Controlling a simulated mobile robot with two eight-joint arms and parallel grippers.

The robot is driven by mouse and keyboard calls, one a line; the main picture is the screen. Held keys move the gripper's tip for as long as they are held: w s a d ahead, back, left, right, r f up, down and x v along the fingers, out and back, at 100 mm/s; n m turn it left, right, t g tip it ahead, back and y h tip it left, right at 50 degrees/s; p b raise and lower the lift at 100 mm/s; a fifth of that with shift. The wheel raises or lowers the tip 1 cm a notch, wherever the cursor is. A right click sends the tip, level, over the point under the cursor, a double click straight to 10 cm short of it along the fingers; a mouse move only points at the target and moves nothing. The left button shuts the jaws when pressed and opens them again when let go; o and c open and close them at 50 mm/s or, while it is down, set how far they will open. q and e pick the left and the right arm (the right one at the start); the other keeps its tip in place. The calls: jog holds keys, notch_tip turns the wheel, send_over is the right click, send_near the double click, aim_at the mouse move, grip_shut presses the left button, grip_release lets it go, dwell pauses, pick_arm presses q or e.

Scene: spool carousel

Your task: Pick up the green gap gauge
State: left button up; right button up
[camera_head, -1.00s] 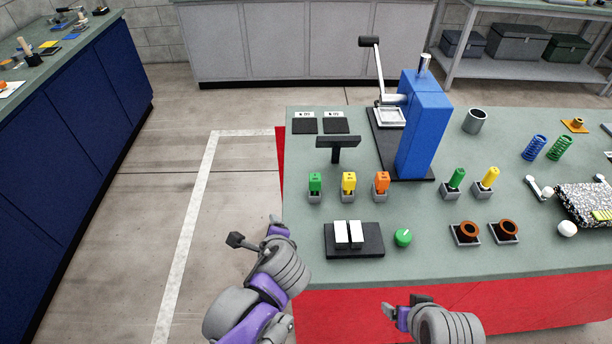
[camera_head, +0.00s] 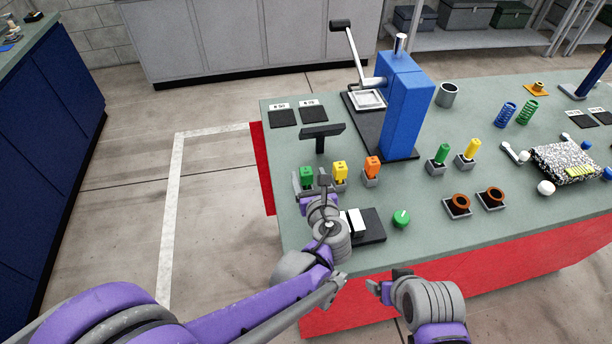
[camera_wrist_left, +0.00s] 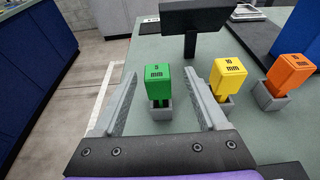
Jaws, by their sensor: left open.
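The green gap gauge (camera_head: 306,174) is a small upright block at the left end of a row of gauges. In the left wrist view the green gauge (camera_wrist_left: 158,87) reads "5 mm" and stands in a grey holder (camera_wrist_left: 160,111). My left gripper (camera_head: 311,182) is open, with its fingers (camera_wrist_left: 163,95) on either side of the green gauge in that view. I cannot tell whether they touch it; gaps show on both sides. My right gripper (camera_head: 388,285) is at the table's front edge, away from the gauges; its jaw opening is unclear.
A yellow gauge (camera_wrist_left: 227,76) stands close right of my left gripper, with an orange gauge (camera_wrist_left: 289,73) beyond. A black T-shaped stand (camera_head: 321,133) rises behind them. A blue press (camera_head: 404,110) stands further right. A black block (camera_head: 371,223) is partly hidden by my left arm.

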pick_arm(q)
jog(key=x, duration=0.5)
jog(key=shift+w+a+f+p, duration=0.2)
jog(key=shift+p, duration=0.15)
pick_arm(e)
jog(key=shift+w+r, duration=0.1)
jog(key=shift+r, duration=0.4)
